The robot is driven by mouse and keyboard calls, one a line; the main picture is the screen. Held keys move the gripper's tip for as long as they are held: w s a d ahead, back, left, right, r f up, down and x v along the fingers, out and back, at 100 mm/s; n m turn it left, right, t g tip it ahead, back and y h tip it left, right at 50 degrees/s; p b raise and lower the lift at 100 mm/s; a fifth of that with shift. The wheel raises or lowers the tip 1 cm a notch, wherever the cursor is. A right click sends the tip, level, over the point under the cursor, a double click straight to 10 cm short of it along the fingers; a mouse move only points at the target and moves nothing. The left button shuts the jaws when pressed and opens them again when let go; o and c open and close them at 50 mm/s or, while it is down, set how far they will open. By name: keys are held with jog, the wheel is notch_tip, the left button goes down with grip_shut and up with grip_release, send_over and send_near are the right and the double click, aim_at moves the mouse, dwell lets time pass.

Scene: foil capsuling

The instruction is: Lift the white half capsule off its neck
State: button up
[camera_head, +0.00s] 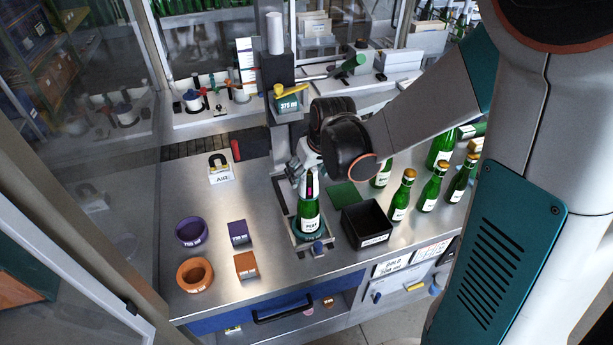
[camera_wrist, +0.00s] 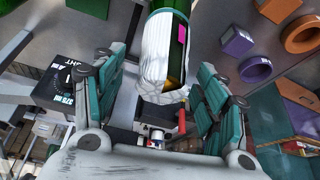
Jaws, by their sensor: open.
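The white half capsule (camera_wrist: 158,58) is a crumpled sleeve around the neck of a green bottle (camera_head: 308,217). It has a pink mark (camera_wrist: 182,33), and one side lies open, showing green and yellowish neck. The bottle stands upright in a holder on the steel bench. My gripper (camera_head: 304,176) is at the neck from above, hiding part of the capsule in the head view. In the wrist view my gripper (camera_wrist: 161,66) is open, with one teal-padded finger on each side of the capsule. Gaps show on both sides; contact deeper down cannot be told.
A black bin (camera_head: 367,224) stands right of the bottle, with several gold-topped bottles (camera_head: 432,187) beyond it. A column with a yellow lever (camera_head: 289,90) rises behind. Purple (camera_head: 191,232) and orange (camera_head: 195,274) rings lie left. Bench space between them and the bottle is partly clear.

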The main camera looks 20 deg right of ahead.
jog(key=shift+x, duration=1.45)
jog(key=shift+c, duration=0.5)
jog(key=c, duration=0.6)
